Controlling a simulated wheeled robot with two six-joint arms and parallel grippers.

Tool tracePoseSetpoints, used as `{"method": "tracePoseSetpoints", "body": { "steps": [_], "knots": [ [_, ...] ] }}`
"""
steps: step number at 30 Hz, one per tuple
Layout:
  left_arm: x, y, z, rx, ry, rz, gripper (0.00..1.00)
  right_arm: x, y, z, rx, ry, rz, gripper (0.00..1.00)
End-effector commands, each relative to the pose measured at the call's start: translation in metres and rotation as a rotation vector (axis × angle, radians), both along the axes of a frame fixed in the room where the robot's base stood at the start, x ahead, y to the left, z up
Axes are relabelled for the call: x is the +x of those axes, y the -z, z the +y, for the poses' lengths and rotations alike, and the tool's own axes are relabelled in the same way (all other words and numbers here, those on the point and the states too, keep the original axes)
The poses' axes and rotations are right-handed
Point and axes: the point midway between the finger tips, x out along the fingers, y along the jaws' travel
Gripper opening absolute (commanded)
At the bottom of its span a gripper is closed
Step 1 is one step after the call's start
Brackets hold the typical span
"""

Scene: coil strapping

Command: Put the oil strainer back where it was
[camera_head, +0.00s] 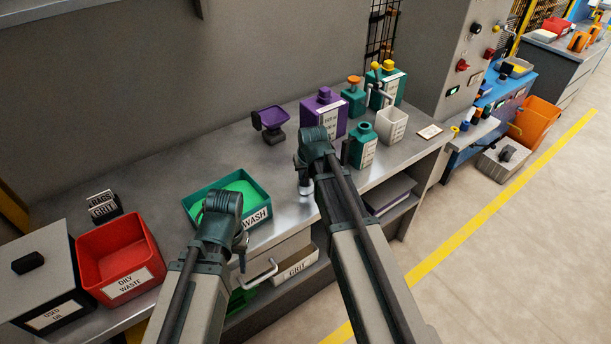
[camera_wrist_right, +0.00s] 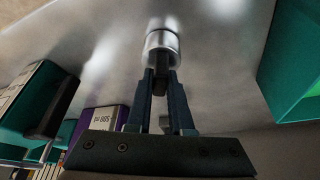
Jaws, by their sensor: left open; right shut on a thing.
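My right gripper (camera_head: 304,172) is over the front part of the metal bench, between the wash tray and the bottles. In the right wrist view it is shut on the dark stem of a small silver cylinder (camera_wrist_right: 161,45), which I take to be the oil strainer. The cylinder also shows as a pale end (camera_head: 306,188) below the gripper in the head view. I cannot tell whether it touches the bench. My left gripper (camera_head: 240,250) is open at the front edge of the wash tray, its fingers partly hidden by its own wrist.
The green wash tray (camera_head: 259,180), red oily waste bin (camera_head: 112,235) and used oil box (camera_head: 38,270) stand to the left. Bare bench lies behind the right gripper.

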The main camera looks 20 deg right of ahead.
Motion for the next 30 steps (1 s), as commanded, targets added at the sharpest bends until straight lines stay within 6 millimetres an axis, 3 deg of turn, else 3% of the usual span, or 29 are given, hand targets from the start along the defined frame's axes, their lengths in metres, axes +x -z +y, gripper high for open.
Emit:
{"method": "tracePoseSetpoints", "body": {
  "steps": [3,4,8,20,30],
  "knots": [
    [0.000,0.005,0.000,0.000,0.000,0.000,0.50,0.000,0.005,0.000,0.000,0.000,0.000,0.00],
    [0.000,0.003,0.000,0.000,0.000,0.000,0.50,0.000,0.003,0.000,0.000,0.000,0.000,0.25],
    [0.000,0.003,0.000,0.000,0.000,0.000,0.50,0.000,0.003,0.000,0.000,0.000,0.000,0.48],
    [0.000,0.000,0.000,0.000,0.000,0.000,0.50,0.000,0.000,0.000,0.000,0.000,0.000,0.49],
    [0.000,-0.029,0.000,0.000,0.000,0.000,0.50,-0.011,-0.030,0.001,0.000,0.000,0.000,0.49]
  ]
}}
